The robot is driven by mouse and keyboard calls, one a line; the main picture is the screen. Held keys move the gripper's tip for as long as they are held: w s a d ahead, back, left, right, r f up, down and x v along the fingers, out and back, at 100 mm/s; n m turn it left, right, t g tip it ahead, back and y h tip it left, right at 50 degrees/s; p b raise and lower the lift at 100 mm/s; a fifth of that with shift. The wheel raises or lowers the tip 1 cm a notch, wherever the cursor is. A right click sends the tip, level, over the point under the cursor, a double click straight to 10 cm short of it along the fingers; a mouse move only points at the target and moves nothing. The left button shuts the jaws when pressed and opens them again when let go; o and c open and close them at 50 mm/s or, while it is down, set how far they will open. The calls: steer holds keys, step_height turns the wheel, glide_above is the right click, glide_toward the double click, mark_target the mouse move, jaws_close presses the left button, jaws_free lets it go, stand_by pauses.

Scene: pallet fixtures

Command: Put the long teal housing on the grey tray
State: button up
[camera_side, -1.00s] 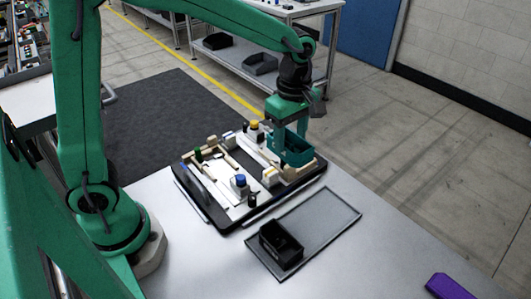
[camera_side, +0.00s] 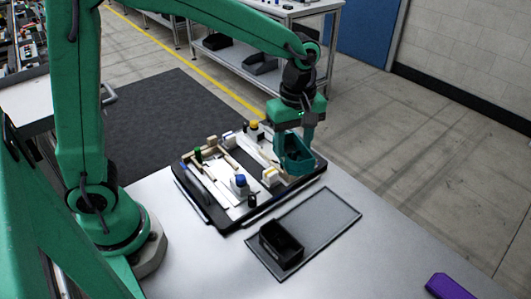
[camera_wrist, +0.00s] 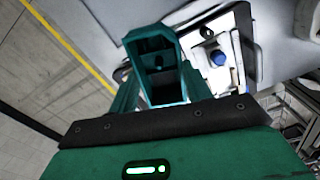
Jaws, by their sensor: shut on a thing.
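The long teal housing (camera_side: 297,155) is an open-topped box held in my gripper (camera_side: 293,140), above the right end of the black pallet fixture (camera_side: 238,212). In the wrist view the housing (camera_wrist: 153,50) sits between my gripper's fingers (camera_wrist: 158,82), with its hollow inside showing. My gripper is shut on it. The grey tray (camera_side: 325,218) lies flat on the table, in front and to the right of the fixture. A black open box (camera_side: 281,243) stands on the tray's near left end; the rest of the tray is bare.
The fixture carries pale blocks, white strips, a blue-topped part (camera_side: 239,181), a yellow-topped part (camera_side: 254,125) and a green peg (camera_side: 198,155). A purple object (camera_side: 449,287) lies at the table's front right.

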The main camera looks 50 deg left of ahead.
steer(key=d+m, duration=0.1)
steer(key=m, duration=0.1)
steer(key=s+d+m, duration=0.1)
steer(key=m, duration=0.1)
steer(key=shift+s+d+f, duration=0.1)
steer(key=shift+d+f, duration=0.05)
steer(key=d+m, duration=0.1)
steer(key=m, duration=0.1)
steer(key=s+d+m, duration=0.1)
steer(key=shift+s+f+m, duration=0.1)
steer(key=shift+f+m, duration=0.05)
steer(key=shift+m, duration=0.25)
steer(key=s+d+f+m, duration=0.1)
steer(key=s+d+m, duration=0.4)
steer(key=m, duration=0.7)
steer(key=s+d+f+m, duration=0.1)
steer(key=s+d+m, duration=0.4)
steer(key=m, duration=0.8)
steer(key=shift+s+d, duration=0.15)
steer(key=shift+s, duration=0.1)
steer(key=shift+w, duration=0.1)
glide_above(306, 228)
step_height(306, 228, down, 7)
steer(key=shift+r, duration=0.1)
steer(key=shift+f, duration=2.05)
